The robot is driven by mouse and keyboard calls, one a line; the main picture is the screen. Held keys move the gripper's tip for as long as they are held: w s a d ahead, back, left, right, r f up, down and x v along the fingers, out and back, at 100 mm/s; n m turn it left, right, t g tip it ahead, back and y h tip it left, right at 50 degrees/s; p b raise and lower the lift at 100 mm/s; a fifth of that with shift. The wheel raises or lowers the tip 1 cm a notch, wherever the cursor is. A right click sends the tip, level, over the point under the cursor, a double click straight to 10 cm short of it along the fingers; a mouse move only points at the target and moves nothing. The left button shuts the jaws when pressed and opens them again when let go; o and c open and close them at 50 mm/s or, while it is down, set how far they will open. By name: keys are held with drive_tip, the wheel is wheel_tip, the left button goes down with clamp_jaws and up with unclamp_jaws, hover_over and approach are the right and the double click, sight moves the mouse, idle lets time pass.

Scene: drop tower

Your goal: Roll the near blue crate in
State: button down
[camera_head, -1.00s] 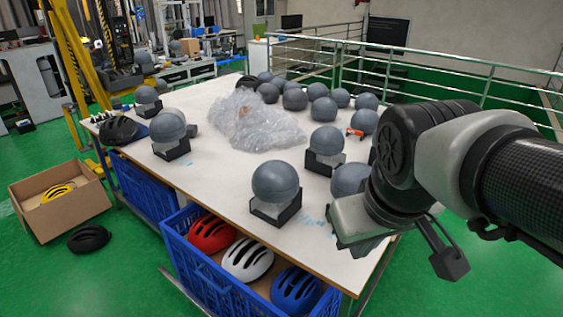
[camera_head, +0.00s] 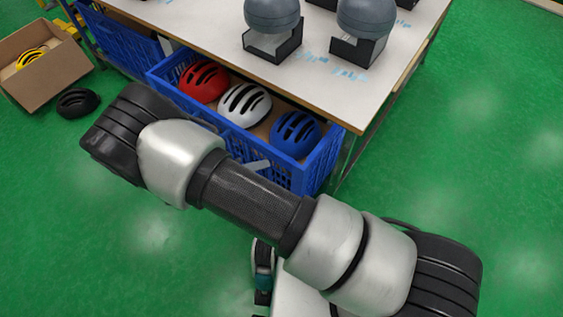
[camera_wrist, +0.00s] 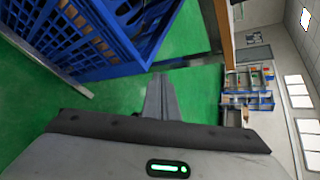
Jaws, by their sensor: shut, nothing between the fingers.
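The near blue crate (camera_head: 322,165) juts out from under the table's near end in the head view. It holds a red helmet (camera_head: 203,81), a white helmet (camera_head: 246,105) and a blue helmet (camera_head: 296,134). My arm covers part of its outer side. In the wrist view the slatted blue crate (camera_wrist: 110,68) fills the upper left, turned on its side. My gripper (camera_wrist: 160,82) is shut and empty, its tips close to the crate's corner in that picture. I cannot tell whether they touch. In the head view my arm largely hides the gripper.
The white table (camera_head: 215,30) stands above the crate, with grey domes (camera_head: 272,12) in black holders near its edge. A second blue crate (camera_head: 120,42) sits farther left. A cardboard box (camera_head: 45,70) and a black helmet (camera_head: 77,102) lie on the floor. Green floor is free at right.

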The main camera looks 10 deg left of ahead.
drive_tip(key=s+a+f+n+t+y+b, duration=0.15)
drive_tip(key=s+f+n+t, duration=0.25)
drive_tip(key=f+n, duration=0.65)
approach(287, 165)
drive_tip(key=shift+m+t+y, duration=0.3)
drive_tip(key=shift+m+y, duration=0.15)
drive_tip(key=x, duration=0.5)
drive_tip(key=shift+s+d+f, duration=0.1)
drive_tip(key=shift+d+f, duration=0.15)
drive_tip(key=shift+f, duration=0.05)
drive_tip(key=shift+w+d, duration=0.2)
drive_tip(key=shift+w, duration=0.25)
drive_tip(key=shift+w+d+b, duration=0.15)
drive_tip(key=shift+w+b, duration=0.15)
drive_tip(key=shift+b, duration=0.1)
drive_tip(key=w+d+b, duration=0.2)
drive_tip(key=w, duration=0.2)
drive_tip(key=w+d+b, duration=0.2)
drive_tip(key=w+d, duration=0.1)
drive_tip(key=w, duration=0.2)
drive_tip(key=w+d+b, duration=0.2)
drive_tip(key=w, duration=0.3)
drive_tip(key=shift+w+d, duration=0.2)
drive_tip(key=shift+d, duration=0.1)
drive_tip(key=shift+w+d+r, duration=0.15)
drive_tip(key=shift+w+r, duration=0.05)
drive_tip(key=shift+w, duration=0.25)
